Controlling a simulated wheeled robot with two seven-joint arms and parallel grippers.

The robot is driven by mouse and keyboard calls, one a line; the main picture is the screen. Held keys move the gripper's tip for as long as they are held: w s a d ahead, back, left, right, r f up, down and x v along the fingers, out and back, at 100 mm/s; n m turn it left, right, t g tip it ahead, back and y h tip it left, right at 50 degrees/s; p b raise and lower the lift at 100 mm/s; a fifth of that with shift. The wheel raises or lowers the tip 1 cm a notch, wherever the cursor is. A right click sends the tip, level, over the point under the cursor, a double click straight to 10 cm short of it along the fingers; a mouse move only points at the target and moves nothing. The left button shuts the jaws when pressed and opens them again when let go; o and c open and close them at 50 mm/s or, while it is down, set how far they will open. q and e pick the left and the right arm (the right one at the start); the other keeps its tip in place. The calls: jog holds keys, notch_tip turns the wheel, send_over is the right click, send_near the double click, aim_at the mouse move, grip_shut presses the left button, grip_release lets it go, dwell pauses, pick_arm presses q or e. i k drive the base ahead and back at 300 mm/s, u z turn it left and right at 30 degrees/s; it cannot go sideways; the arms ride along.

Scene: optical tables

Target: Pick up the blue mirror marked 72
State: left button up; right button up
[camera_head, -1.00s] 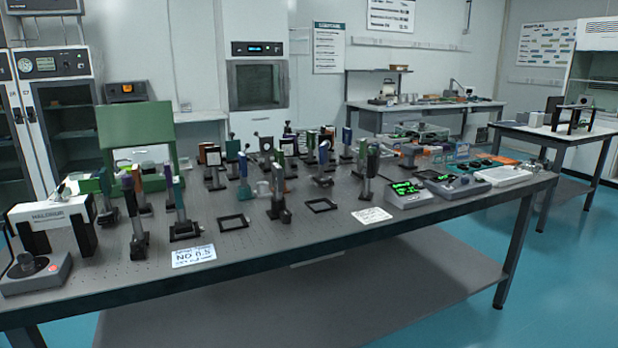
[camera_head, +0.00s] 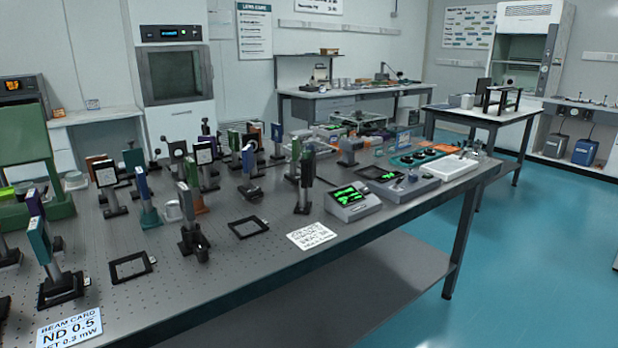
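Several post-mounted optics stand on the perforated optical table (camera_head: 300,265). A blue plate on a teal base (camera_head: 143,184) stands at the left centre. Another blue plate (camera_head: 277,132) stands farther back. A blue-purple one (camera_head: 249,160) is near the middle. No number 72 can be read on any of them, so I cannot tell which is the marked mirror. Some mounts partly hide others behind them. Neither of my grippers is in the head view.
Flat black frames (camera_head: 131,267) and (camera_head: 248,227) lie near the front edge, with a beam card (camera_head: 70,328) and a white label card (camera_head: 311,236). A green-display meter (camera_head: 352,200) stands at the right. Blue floor (camera_head: 545,255) is clear beyond the table's right end.

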aim_at(247, 153)
jog(key=z, duration=0.1)
jog(key=i, duration=1)
jog(key=u, duration=0.3)
